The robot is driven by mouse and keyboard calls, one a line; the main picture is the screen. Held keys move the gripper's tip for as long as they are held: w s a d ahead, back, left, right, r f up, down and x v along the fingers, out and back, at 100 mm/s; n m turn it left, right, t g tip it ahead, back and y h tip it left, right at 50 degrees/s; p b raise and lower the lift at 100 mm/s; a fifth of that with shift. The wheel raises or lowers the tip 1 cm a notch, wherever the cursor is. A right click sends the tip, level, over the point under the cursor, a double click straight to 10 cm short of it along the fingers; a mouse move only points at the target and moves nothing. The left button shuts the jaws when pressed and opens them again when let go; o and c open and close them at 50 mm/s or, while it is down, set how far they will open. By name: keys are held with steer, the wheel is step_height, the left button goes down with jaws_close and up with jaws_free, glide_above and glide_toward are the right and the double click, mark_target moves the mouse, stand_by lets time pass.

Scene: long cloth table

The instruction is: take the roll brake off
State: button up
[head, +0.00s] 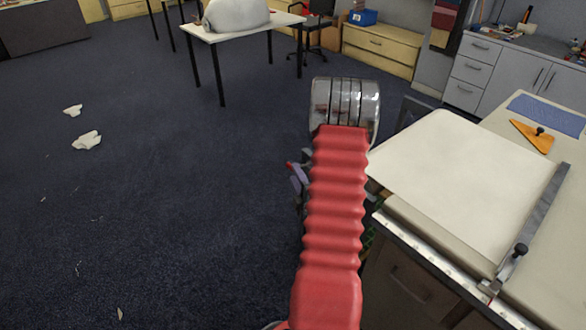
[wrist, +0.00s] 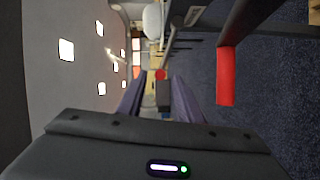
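My gripper (wrist: 160,92) shows in the wrist view as two purple-grey fingers, spread apart with a gap between them. A small red round end (wrist: 160,74) shows in line with that gap, beyond a grey block. A larger red cylinder (wrist: 227,75) sticks out from a dark bar at the right, apart from the fingers. I cannot tell which red part, if either, belongs to the roll brake. In the head view, my gripper (head: 298,183) is mostly hidden by my red arm. A small red bit shows by it, beside the table's left edge.
The cloth table (head: 450,185) is on the right, with a long metal bar (head: 535,225), an orange triangular tool (head: 533,135) and a blue mat (head: 548,115). Open carpet lies to the left, with white scraps (head: 87,141). A white table (head: 240,29) stands behind.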

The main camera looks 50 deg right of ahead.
mark_target(301, 166)
steer(key=shift+x, duration=2.25)
steer(key=shift+c, duration=0.6)
jaws_close()
steer(key=shift+s+d, duration=0.15)
steer(key=shift+d, duration=0.05)
steer(key=shift+w+a, duration=0.2)
steer(key=shift+a, duration=0.1)
